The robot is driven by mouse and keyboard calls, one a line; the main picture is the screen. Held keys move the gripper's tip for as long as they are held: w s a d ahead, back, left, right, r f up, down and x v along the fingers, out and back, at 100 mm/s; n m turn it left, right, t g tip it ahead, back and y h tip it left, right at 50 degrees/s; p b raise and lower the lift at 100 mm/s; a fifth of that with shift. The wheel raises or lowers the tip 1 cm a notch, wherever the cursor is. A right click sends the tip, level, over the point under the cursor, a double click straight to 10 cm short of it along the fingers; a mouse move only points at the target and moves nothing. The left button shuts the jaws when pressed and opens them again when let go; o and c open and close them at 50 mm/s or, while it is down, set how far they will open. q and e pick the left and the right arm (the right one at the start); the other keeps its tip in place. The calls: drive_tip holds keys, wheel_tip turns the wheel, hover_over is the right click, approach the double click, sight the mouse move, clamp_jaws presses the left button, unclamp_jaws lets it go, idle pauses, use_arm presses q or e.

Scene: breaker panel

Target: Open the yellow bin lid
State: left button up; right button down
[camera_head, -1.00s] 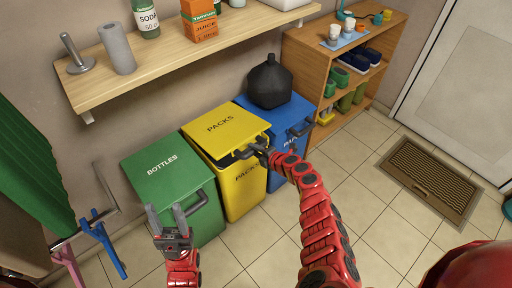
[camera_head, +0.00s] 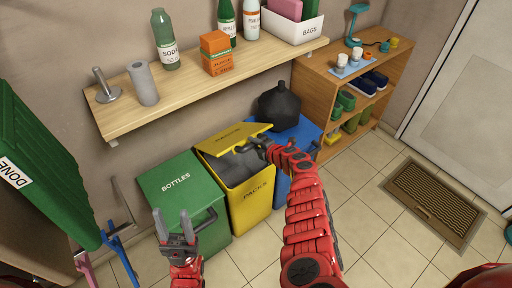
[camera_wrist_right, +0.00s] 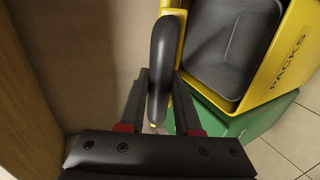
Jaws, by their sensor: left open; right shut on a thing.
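The yellow bin (camera_head: 252,199) marked PACKS stands between the green and blue bins. Its yellow lid (camera_head: 228,137) is tilted up, and the dark grey inside of the bin shows. My right gripper (camera_head: 262,146) is at the lid's front edge. In the right wrist view the right gripper (camera_wrist_right: 160,100) is shut on the dark lid handle (camera_wrist_right: 160,70), with a finger on each side of it. The bin's grey inner liner (camera_wrist_right: 232,45) shows beside it. My left gripper (camera_head: 174,226) is open and empty in front of the green bin.
The green bin (camera_head: 178,190) marked BOTTLES stands closed at left. The blue bin (camera_head: 300,135) at right has a black bag (camera_head: 279,106) on its lid. A wooden shelf (camera_head: 190,88) with bottles and boxes hangs above.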

idle(0.3)
drive_tip(key=c, duration=0.6)
unclamp_jaws()
drive_tip(key=shift+s+d+r+p, duration=0.15)
drive_tip(key=shift+s+d+p, duration=0.05)
drive_tip(key=shift+s+p, duration=0.25)
drive_tip(key=p+v, duration=0.7)
drive_tip(key=v, duration=0.9)
drive_tip(key=shift+r, duration=0.25)
drive_tip(key=shift+d, duration=0.15)
